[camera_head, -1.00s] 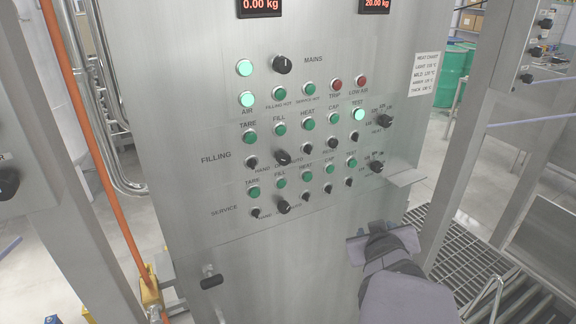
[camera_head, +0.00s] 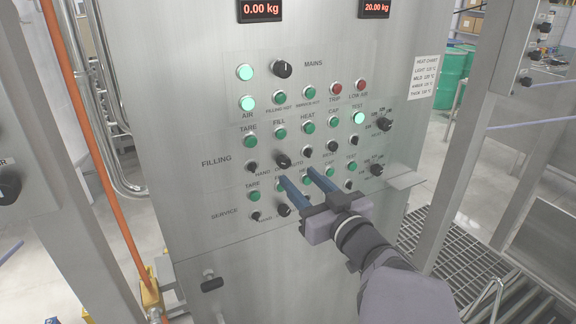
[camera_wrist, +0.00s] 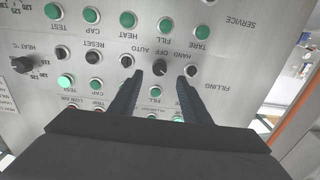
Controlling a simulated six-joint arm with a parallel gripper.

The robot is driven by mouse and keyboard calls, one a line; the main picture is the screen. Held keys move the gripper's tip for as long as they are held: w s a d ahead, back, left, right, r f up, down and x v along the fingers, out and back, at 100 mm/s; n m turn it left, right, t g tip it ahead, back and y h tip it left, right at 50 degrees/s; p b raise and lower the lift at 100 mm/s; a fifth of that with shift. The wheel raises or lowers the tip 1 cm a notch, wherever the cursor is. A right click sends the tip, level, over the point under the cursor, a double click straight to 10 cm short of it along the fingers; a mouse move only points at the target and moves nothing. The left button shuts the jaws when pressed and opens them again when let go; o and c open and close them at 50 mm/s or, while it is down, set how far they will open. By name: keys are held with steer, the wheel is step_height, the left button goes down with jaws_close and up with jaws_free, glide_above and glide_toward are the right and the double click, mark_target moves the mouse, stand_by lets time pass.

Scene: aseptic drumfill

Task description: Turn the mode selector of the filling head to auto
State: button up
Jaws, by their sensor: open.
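The filling mode selector (camera_head: 283,161) is a black knob on the FILLING row of the steel panel, marked HAND, OFF and AUTO. In the wrist view, which shows the panel upside down, the same selector (camera_wrist: 159,68) lies between my fingertips. Its exact pointer direction is too small to tell. My gripper (camera_head: 297,177) is open, with two blue-lit dark fingers pointing at the panel just below and right of the selector. In the wrist view the fingers of my gripper (camera_wrist: 160,76) appear on either side of the knob; contact is not visible.
A similar service selector (camera_head: 283,210) sits below. Green buttons and small black knobs surround both rows. A MAINS knob (camera_head: 282,68) is above, and a heat knob (camera_head: 384,123) is to the right. A small ledge (camera_head: 405,181) juts out at lower right.

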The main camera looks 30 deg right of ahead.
mark_target(286, 165)
steer(key=shift+w+p, duration=1.3)
steer(key=shift+w, duration=2.1)
steer(key=c, duration=1)
